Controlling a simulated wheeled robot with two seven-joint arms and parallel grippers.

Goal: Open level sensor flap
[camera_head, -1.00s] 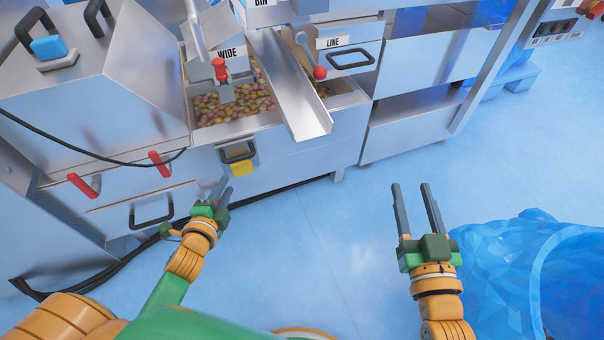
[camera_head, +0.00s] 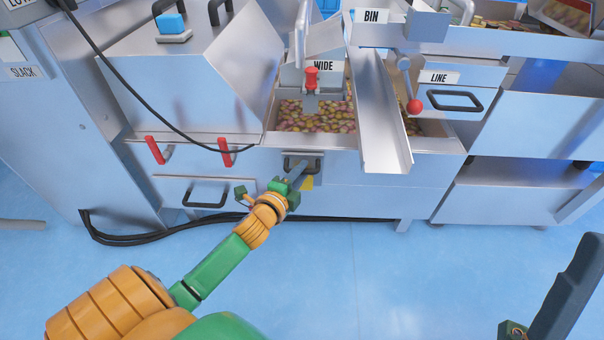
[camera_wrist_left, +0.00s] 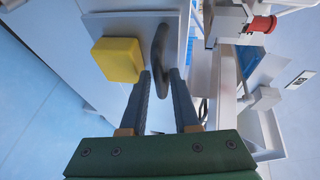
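The flap is a small metal plate (camera_head: 289,160) with a black handle (camera_head: 312,163) on the machine front, below the WIDE bin. It appears closed against the front. A yellow block (camera_head: 307,183) sits by its lower edge; it also shows in the left wrist view (camera_wrist_left: 118,60). My left gripper (camera_head: 298,172) is at the flap. In the left wrist view its two fingers (camera_wrist_left: 161,75) are apart, with one end of the black handle (camera_wrist_left: 160,45) between or just beyond the tips; contact is unclear. My right gripper (camera_head: 572,290) shows only partly at the lower right.
Red handles (camera_head: 155,150) and a black drawer handle (camera_head: 205,195) are left of the flap. A metal chute (camera_head: 383,120) juts out at its right. A black cable (camera_head: 130,238) runs along the floor. The blue floor (camera_head: 400,280) in front is clear.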

